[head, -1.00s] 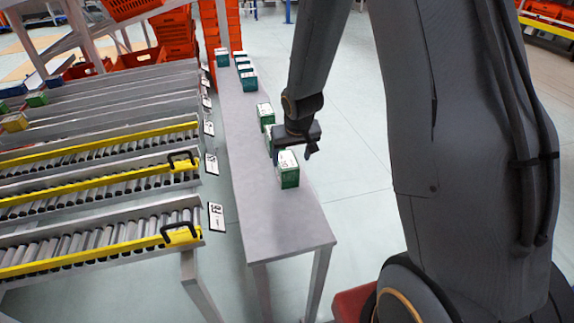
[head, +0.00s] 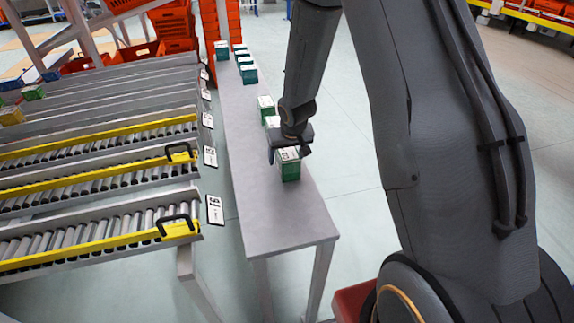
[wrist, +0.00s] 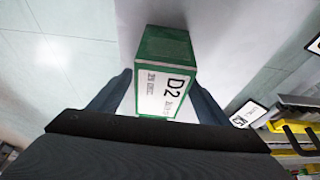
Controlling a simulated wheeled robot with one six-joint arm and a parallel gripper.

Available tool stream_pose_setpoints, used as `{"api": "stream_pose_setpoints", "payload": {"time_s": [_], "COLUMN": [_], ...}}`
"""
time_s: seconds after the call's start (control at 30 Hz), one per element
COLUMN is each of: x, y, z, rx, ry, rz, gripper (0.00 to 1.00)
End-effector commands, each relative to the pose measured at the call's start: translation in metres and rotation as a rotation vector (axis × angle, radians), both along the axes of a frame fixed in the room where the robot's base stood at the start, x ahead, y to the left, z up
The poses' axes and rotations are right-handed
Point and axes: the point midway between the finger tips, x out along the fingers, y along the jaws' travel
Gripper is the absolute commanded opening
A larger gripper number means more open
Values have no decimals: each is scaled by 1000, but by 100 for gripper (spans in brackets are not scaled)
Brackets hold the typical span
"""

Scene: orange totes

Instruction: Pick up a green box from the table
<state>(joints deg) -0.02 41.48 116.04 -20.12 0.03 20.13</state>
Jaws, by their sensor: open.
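A green box (head: 290,171) with a white labelled top stands on the narrow grey table (head: 262,218), nearest to the table's front end. My gripper (head: 289,149) is right at this box, over its far side. In the wrist view the box (wrist: 166,78) shows its white face marked "D2" and lies between the two open fingers (wrist: 165,98), one on each side. I cannot tell whether the fingers touch it. Another green box (head: 265,107) stands behind, with one more partly hidden by my gripper.
Several more green boxes (head: 248,74) stand toward the far end of the table. Roller lanes with yellow rails (head: 95,240) run along the left. Orange totes (head: 172,30) are stacked at the back. The front end of the table is clear.

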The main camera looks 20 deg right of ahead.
Motion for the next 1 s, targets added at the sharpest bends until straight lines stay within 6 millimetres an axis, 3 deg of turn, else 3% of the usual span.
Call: {"api": "stream_pose_setpoints", "payload": {"time_s": [0.17, 1.0], "x": [7, 6], "y": [0, 0], "z": [-15, -19], "rx": [0, 0], "ry": [-1, -1], "rz": [0, 0], "gripper": [70, 70]}}
